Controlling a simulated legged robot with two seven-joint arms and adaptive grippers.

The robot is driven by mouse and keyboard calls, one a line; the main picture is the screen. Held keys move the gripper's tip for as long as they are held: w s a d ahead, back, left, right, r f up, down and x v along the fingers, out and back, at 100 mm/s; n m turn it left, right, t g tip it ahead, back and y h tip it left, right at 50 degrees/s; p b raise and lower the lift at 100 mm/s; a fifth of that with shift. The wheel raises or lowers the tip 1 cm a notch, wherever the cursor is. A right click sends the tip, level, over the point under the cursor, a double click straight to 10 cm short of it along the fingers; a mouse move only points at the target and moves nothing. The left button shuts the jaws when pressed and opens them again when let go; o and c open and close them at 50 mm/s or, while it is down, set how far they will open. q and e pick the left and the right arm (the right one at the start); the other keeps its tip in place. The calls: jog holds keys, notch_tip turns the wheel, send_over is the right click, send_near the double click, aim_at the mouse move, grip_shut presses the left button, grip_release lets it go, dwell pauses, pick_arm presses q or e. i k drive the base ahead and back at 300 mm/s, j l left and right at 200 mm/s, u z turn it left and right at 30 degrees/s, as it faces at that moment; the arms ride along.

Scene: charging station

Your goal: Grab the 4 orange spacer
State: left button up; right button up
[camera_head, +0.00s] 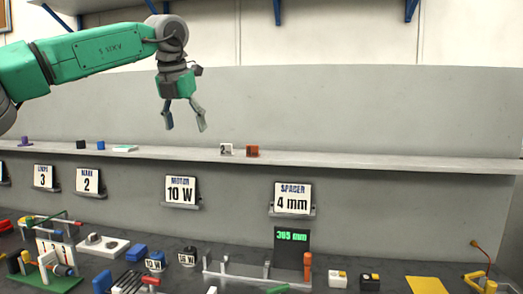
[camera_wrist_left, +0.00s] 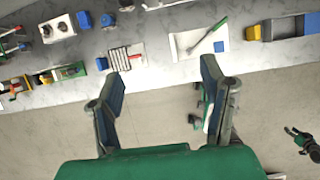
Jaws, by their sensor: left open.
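A small orange-brown block (camera_head: 252,151) sits on the long grey shelf, right beside a white block (camera_head: 226,149) with a dark mark. I take the orange block to be the spacer; its lettering is too small to read. A sign reading "SPACER 4 mm" (camera_head: 293,198) hangs below the shelf to its right. My left gripper (camera_head: 186,128) is open and empty, fingers pointing down, above the shelf and left of both blocks. In the left wrist view its open fingers (camera_wrist_left: 164,80) have nothing between them, and the orange block does not show. My right gripper is not in the head view.
The shelf (camera_head: 400,164) is bare to the right of the blocks. A purple piece (camera_head: 25,141), a black block (camera_head: 80,145) and a blue block (camera_head: 101,146) stand at its left. The bench below is crowded with parts, including an upright orange cylinder (camera_head: 307,267).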

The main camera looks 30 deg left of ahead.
aim_at(253, 150)
jog(key=i, duration=1)
